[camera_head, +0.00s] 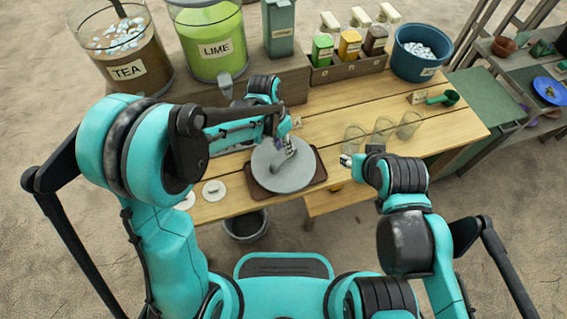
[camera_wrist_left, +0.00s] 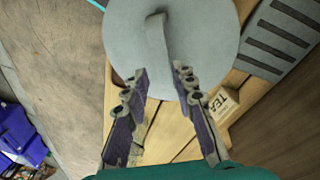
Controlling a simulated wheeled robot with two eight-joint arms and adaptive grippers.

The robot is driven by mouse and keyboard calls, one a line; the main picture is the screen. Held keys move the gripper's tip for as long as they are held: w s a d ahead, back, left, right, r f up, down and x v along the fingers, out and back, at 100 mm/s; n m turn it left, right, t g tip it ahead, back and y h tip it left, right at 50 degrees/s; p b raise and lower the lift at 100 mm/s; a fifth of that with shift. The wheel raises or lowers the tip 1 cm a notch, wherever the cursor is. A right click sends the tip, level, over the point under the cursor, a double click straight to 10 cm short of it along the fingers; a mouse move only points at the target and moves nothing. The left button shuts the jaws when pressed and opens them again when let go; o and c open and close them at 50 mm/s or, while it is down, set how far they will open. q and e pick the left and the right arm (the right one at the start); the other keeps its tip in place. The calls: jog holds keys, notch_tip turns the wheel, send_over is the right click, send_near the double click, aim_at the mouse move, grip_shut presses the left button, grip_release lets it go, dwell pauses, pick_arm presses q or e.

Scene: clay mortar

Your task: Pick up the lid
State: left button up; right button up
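The lid (camera_head: 293,181) is a grey round disc with a raised bar handle. It lies on a dark brown tray (camera_head: 319,170) near the front edge of the wooden table. In the left wrist view the lid (camera_wrist_left: 207,38) fills the top middle, with its handle (camera_wrist_left: 157,35) pointing towards my fingers. My left gripper (camera_head: 287,143) is over the lid at the handle. In the left wrist view its fingers (camera_wrist_left: 161,70) are apart, one either side of the handle's near end, with nothing gripped. My right gripper (camera_head: 349,161) is right of the tray, its fingers too small to read.
Several clear glasses (camera_head: 383,129) stand just beyond my right gripper. Tea (camera_head: 118,50) and lime (camera_head: 207,45) dispensers stand at the back left. A blue bucket (camera_head: 421,60) and small cartons (camera_head: 349,47) are behind. White discs (camera_head: 214,190) lie left of the tray.

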aim_at(283, 155)
pick_arm(q)
notch_tip(283, 155, down, 5)
jog(key=shift+s+r+b, duration=0.1)
jog(key=shift+r+b, duration=0.05)
jog(key=shift+b, duration=1.05)
jog(key=shift+d+f, duration=0.15)
jog(key=shift+f, duration=0.3)
jog(key=shift+r, duration=0.1)
jog(key=shift+c, duration=0.7)
grip_shut()
jog(key=shift+r, duration=0.1)
